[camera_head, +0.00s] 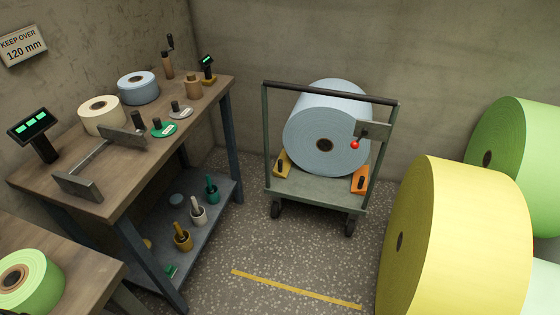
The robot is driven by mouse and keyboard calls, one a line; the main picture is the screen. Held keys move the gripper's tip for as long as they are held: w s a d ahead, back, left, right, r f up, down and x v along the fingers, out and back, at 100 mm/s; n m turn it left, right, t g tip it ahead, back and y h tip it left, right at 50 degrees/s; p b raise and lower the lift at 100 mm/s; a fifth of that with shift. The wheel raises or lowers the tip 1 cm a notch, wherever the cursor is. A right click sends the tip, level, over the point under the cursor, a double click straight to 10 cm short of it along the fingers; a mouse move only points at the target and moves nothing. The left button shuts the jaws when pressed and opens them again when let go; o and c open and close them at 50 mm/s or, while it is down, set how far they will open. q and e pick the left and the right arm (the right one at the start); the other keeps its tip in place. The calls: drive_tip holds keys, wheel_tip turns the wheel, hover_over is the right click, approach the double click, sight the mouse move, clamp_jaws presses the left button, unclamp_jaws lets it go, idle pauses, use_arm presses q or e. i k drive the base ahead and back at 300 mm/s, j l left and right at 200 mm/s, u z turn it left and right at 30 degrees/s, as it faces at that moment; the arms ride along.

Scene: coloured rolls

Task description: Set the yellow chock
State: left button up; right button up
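A yellow chock (282,165) sits on the cart deck at the left side of a large light-blue roll (315,138). It appears close against the roll's lower left; whether it touches cannot be told. An orange chock (360,180) sits at the roll's lower right. The roll rests on a grey wheeled cart (312,190) with a dark push bar across its near top. Neither of my grippers shows in the head view.
A red-knobbed lever (355,145) is on the cart's right post. A large yellow roll (465,235) and green roll (515,150) stand at right. A wooden workbench (150,155) with small rolls stands at left. Speckled floor with a yellow line (295,289) is open before the cart.

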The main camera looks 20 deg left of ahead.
sight(284, 163)
drive_tip(key=i+j+u, duration=0.15)
drive_tip(key=i, duration=0.6)
drive_tip(key=i+j+u, duration=0.2)
drive_tip(key=i, duration=0.5)
